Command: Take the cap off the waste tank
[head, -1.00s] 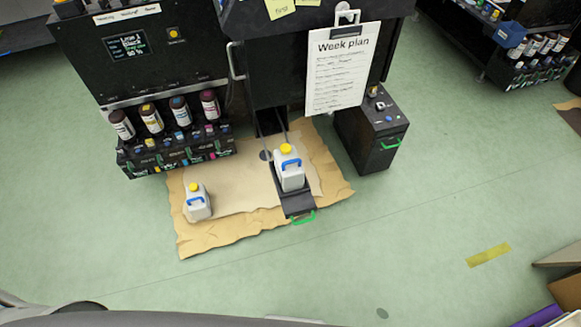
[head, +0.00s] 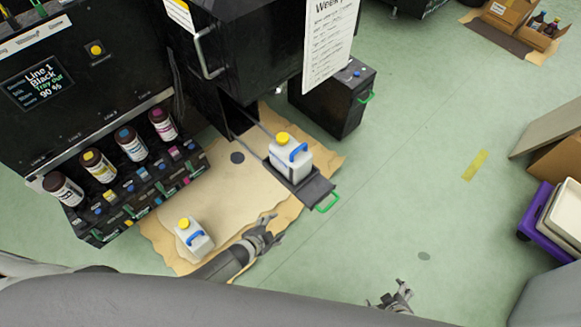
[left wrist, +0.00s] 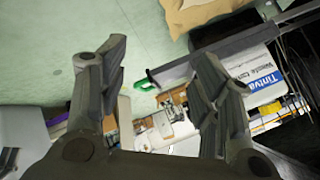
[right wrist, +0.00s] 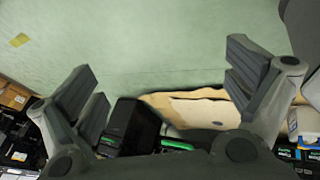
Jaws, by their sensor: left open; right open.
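A white tank (head: 292,160) with a yellow cap (head: 283,138) and a blue handle stands on the pulled-out black tray (head: 318,192). A similar white tank (head: 196,241), also with a yellow cap (head: 184,223), stands on the brown mat at the lower left. Both caps are on. My left gripper (head: 268,232) is open and empty, below the tray and right of the second tank. In the left wrist view a white surface with a blue label (left wrist: 262,85) shows beyond the fingers. My right gripper (head: 402,292) is open and empty over the floor.
The brown mat (head: 165,235) lies under both tanks. The black machine with ink bottles (head: 131,143) stands at left. A black box with a green handle (head: 335,105) is right of the tray.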

